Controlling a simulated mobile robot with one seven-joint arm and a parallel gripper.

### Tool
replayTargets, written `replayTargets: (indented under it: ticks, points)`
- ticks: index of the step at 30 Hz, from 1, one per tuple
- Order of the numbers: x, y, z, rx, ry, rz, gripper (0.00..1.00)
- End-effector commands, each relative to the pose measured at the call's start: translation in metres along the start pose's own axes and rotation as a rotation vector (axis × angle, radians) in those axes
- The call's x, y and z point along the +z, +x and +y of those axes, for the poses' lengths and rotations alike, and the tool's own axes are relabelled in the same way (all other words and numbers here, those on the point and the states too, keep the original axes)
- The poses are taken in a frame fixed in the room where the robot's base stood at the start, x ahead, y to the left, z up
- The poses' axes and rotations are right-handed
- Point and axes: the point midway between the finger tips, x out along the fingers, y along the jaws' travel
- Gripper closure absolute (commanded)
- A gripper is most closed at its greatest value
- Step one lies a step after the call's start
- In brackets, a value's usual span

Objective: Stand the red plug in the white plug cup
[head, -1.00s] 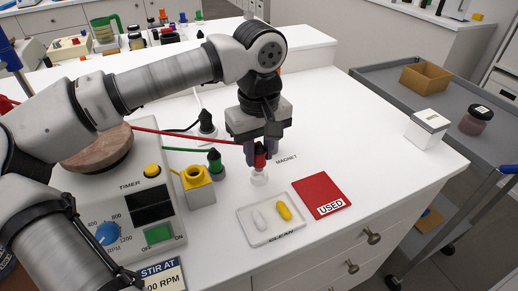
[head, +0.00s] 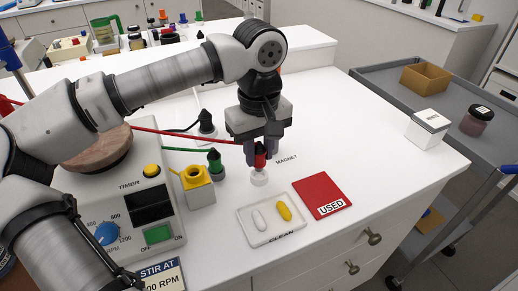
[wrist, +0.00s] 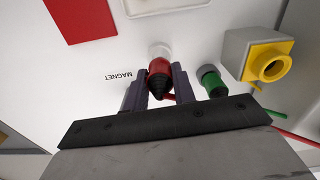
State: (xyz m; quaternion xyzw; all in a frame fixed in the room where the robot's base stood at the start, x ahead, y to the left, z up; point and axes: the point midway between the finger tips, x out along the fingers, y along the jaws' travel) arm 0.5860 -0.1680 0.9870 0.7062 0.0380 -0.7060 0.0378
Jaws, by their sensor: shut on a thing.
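The red plug (head: 260,160) has a black top and a red cord that runs off to the left. My gripper (head: 263,153) is shut on it, with a finger on each side. The plug also shows between the fingers in the wrist view (wrist: 160,72). The white plug cup (head: 259,178) is directly under the plug, and the plug's lower end meets the cup's top. In the wrist view the cup's pale rim (wrist: 160,50) shows just past the plug. How deep the plug sits in the cup is hidden.
A green plug (head: 214,163) and a black plug (head: 206,124) stand to the left. A yellow-topped grey block (head: 198,186) is near the stirrer (head: 150,230).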

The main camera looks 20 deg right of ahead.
Motion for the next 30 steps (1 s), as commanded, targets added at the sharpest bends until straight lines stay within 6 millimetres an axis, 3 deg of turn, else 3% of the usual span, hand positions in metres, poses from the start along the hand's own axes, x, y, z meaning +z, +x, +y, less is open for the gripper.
replayTargets:
  ticks: [30]
  points:
    - [0.0, 0.011, 0.0, 0.001, -0.005, -0.001, 1.0]
